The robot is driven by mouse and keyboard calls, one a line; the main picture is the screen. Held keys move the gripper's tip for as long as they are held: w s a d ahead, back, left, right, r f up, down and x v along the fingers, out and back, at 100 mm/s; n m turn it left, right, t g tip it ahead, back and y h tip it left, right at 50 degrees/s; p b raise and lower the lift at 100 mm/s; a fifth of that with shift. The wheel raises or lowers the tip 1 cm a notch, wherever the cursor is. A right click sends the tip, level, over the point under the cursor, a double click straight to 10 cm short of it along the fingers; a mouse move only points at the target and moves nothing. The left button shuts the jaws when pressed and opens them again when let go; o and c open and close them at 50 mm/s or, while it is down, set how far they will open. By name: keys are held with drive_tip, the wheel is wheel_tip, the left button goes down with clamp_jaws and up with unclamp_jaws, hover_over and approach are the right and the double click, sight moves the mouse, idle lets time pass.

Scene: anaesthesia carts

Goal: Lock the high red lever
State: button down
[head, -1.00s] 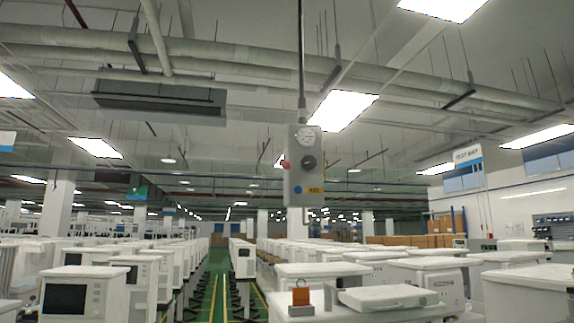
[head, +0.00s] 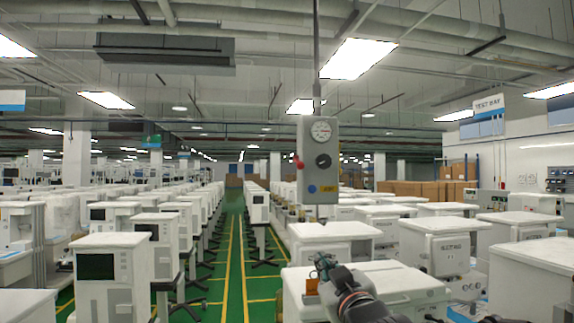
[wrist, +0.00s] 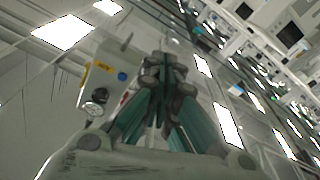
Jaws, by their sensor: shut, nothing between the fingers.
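A grey control box (head: 318,170) hangs from a thin pole in the middle of the head view. A small red lever (head: 298,161) sticks out at its left side. The box carries a dial, a dark knob (head: 323,161), a blue dot and a yellow label. My gripper (head: 323,262) is below the box, apart from it, above a white cart. In the wrist view my gripper (wrist: 164,68) has its fingers together and empty. The box (wrist: 104,72) shows tilted to its left there.
White carts stand in rows on both sides of a green aisle (head: 237,265) with yellow lines. An orange block (head: 312,286) sits on the near cart (head: 415,286), close to my gripper. The air around the box looks clear.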

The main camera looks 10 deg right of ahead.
sight(298, 159)
drive_tip(key=w+a+r+n+t+y+p, duration=0.1)
drive_tip(key=r+p, duration=0.3)
drive_tip(key=r, duration=0.6)
drive_tip(key=w+a+r+n+t+y+p, duration=0.2)
drive_tip(key=r+n+t+y+p, duration=0.1)
drive_tip(key=r, duration=0.7)
drive_tip(key=shift+w+a+r+n+t+p, duration=0.15)
drive_tip(key=shift+w+r+n+t+p, duration=0.2)
drive_tip(key=shift+t+p, duration=0.35)
drive_tip(key=shift+r, duration=0.1)
drive_tip(key=p+x, duration=0.2)
drive_tip(key=x, duration=0.8)
drive_tip(key=f, duration=0.1)
drive_tip(key=d+f, duration=0.1)
drive_tip(key=w+f, duration=0.1)
drive_tip(key=shift+d+f+p, duration=0.2)
drive_tip(key=shift+d+p, duration=0.15)
drive_tip(key=shift+d, duration=0.05)
